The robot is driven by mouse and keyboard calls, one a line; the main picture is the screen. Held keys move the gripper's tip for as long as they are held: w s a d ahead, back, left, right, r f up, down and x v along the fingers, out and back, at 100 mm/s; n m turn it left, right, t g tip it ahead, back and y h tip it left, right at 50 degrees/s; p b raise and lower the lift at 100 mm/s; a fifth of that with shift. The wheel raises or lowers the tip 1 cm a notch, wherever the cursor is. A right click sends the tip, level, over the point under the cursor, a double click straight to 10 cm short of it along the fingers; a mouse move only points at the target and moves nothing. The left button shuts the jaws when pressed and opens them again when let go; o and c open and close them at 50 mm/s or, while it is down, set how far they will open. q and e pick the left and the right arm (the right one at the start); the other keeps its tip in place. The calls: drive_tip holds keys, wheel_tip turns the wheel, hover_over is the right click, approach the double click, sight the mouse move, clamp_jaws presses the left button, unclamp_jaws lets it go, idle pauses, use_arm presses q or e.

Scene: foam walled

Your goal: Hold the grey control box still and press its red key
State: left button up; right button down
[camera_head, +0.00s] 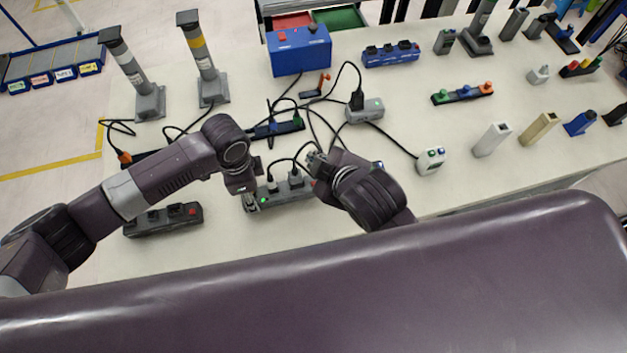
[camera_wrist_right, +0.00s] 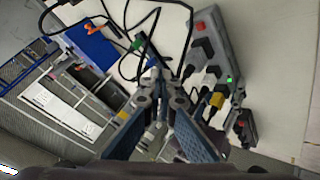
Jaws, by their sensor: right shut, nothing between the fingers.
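My right gripper (camera_head: 313,158) is shut and empty, above and behind the box's right end. Its fingertips (camera_wrist_right: 158,72) meet in the wrist view.
Another dark strip (camera_head: 160,220) with a red button lies to the left. Cables cross behind the box to a grey box (camera_head: 366,111). A white two-button box (camera_head: 431,161) stands right. A blue box (camera_head: 299,52) and grey posts (camera_head: 207,75) stand farther back.

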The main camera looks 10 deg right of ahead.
drive_tip(key=shift+f, duration=0.1)
drive_tip(key=shift+f, duration=4.3)
drive_tip(key=shift+f, duration=0.1)
drive_tip(key=shift+f, duration=0.3)
drive_tip(key=shift+f, duration=0.55)
drive_tip(key=shift+r, duration=0.95)
drive_tip(key=shift+r, duration=2.5)
